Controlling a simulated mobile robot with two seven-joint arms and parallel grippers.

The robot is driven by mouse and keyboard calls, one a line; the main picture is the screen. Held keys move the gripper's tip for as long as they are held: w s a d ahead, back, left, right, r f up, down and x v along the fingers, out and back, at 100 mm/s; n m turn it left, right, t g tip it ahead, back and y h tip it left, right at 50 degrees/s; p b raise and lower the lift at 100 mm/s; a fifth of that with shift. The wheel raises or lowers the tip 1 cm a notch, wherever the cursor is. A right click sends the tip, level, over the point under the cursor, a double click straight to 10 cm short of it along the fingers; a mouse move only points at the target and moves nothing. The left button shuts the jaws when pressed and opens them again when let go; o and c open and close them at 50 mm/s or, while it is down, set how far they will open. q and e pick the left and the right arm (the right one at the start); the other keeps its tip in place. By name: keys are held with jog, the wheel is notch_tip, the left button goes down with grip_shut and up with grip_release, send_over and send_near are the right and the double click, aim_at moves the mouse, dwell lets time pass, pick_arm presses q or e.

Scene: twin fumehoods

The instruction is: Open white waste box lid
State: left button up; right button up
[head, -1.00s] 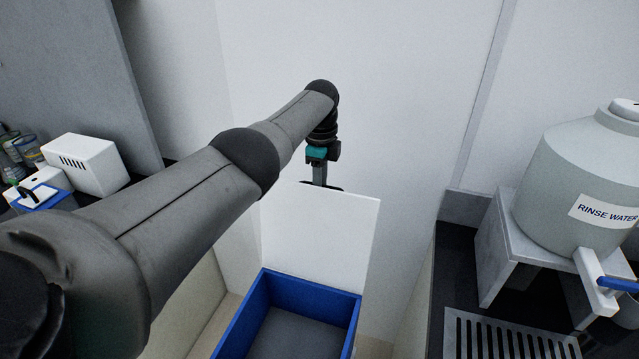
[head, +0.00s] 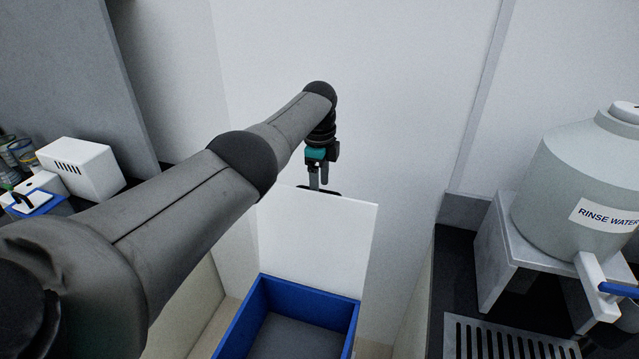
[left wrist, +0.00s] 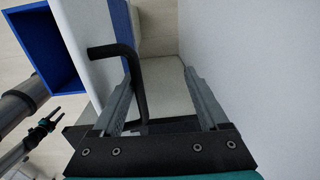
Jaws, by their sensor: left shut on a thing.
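The white waste box lid (head: 315,240) stands upright at the back of the blue-rimmed box (head: 352,318), whose inside is open to view. A black bent handle (left wrist: 132,85) is on the lid. My left gripper (head: 318,182) is at the lid's top edge, shut on the handle; in the left wrist view its fingers (left wrist: 158,85) stand on either side of the handle's end. My right gripper (left wrist: 45,125) shows small at the left of that view; its jaws are unclear.
A rinse water tank (head: 570,190) stands on a grey stand (head: 505,250) at the right, behind a slotted drain (head: 510,340). A white device (head: 82,168) sits at the left. The wall is close behind the lid.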

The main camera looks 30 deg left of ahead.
pick_arm(q)
jog(key=shift+w+r, duration=0.35)
notch_tip(320, 180, up, 15)
jog(key=s, duration=0.1)
jog(key=shift+s+f, duration=0.2)
jog(key=shift+d, duration=0.1)
